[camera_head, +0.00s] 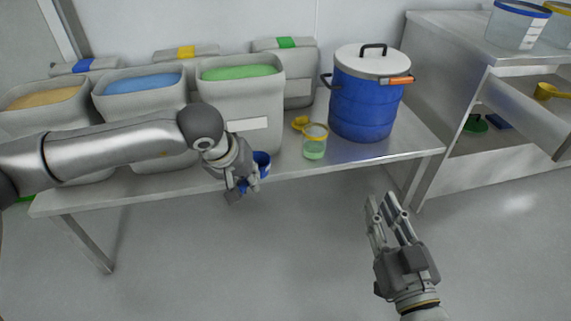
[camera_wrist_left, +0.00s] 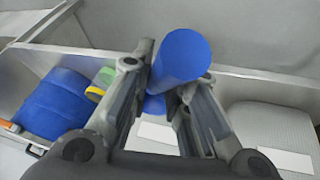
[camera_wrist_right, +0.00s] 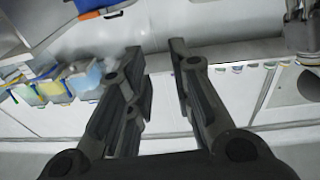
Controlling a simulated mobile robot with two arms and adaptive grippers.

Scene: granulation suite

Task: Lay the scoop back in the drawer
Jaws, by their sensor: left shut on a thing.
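My left gripper (camera_head: 243,186) is over the front edge of the steel table, shut on a blue scoop (camera_head: 262,163). In the left wrist view the blue scoop (camera_wrist_left: 181,55) sticks up between the two fingers (camera_wrist_left: 165,95). Part of it is hidden by the fingers. The drawer (camera_head: 540,112) is at the far right under the steel counter, pulled out, with a yellow scoop (camera_head: 548,91) in it. My right gripper (camera_head: 382,200) is open and empty, in front of the table's right end. In the right wrist view its fingertips (camera_wrist_right: 158,55) stand apart.
Bins of orange, blue (camera_head: 140,83) and green (camera_head: 240,72) material stand on the table (camera_head: 285,169). A blue drum (camera_head: 362,100) with a white lid and a yellow-rimmed beaker (camera_head: 315,145) stand to the right. The floor in front is clear.

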